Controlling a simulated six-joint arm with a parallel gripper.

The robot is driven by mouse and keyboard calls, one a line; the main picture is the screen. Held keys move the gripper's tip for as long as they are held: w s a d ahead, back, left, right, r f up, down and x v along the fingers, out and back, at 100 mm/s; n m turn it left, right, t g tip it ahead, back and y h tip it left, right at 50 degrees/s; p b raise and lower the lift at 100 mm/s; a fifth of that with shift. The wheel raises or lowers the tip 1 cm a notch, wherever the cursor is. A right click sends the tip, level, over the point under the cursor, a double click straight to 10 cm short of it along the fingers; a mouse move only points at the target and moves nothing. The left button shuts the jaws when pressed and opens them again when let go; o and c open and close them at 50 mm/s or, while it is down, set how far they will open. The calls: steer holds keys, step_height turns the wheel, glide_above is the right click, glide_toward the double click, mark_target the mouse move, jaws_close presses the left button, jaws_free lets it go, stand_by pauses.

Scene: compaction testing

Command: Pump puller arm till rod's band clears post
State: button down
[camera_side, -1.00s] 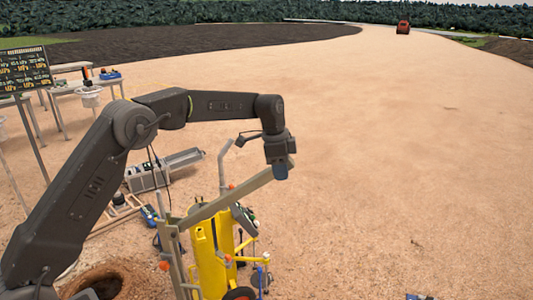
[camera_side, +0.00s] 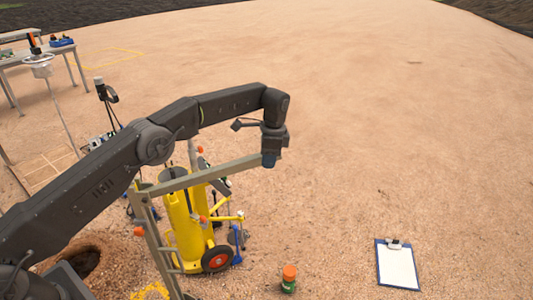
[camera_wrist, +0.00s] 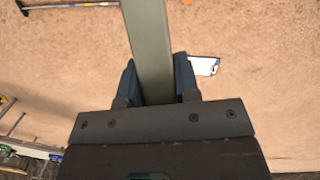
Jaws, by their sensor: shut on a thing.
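The puller arm (camera_side: 215,174) is a long grey bar, tilted slightly up to the right from the top of a grey upright post (camera_side: 153,240). My gripper (camera_side: 268,161) is shut on the bar's right end. In the wrist view, the bar (camera_wrist: 148,40) runs between the two blue fingertips of my gripper (camera_wrist: 156,85), which sit on either side of it. I cannot make out the rod or its band in either view.
A yellow wheeled machine (camera_side: 183,222) stands just behind the post. A hole (camera_side: 85,262) is in the ground at lower left. A table (camera_side: 45,55) stands far left. Open ground lies right.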

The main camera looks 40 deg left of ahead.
steer(key=shift+d+f, duration=0.1)
steer(key=shift+f, duration=0.1)
steer(key=c, duration=0.8)
jaws_free()
steer(key=shift+r, duration=0.1)
steer(key=shift+c, duration=0.2)
step_height(320, 180, up, 4)
steer(key=shift+r, duration=0.1)
steer(key=s+a+r, duration=0.4)
steer(key=a+r, duration=0.2)
steer(key=a, duration=0.5)
steer(key=shift+s+r, duration=0.3)
steer(key=shift+r, duration=0.1)
steer(key=shift+d, duration=0.1)
steer(key=shift+c, duration=0.4)
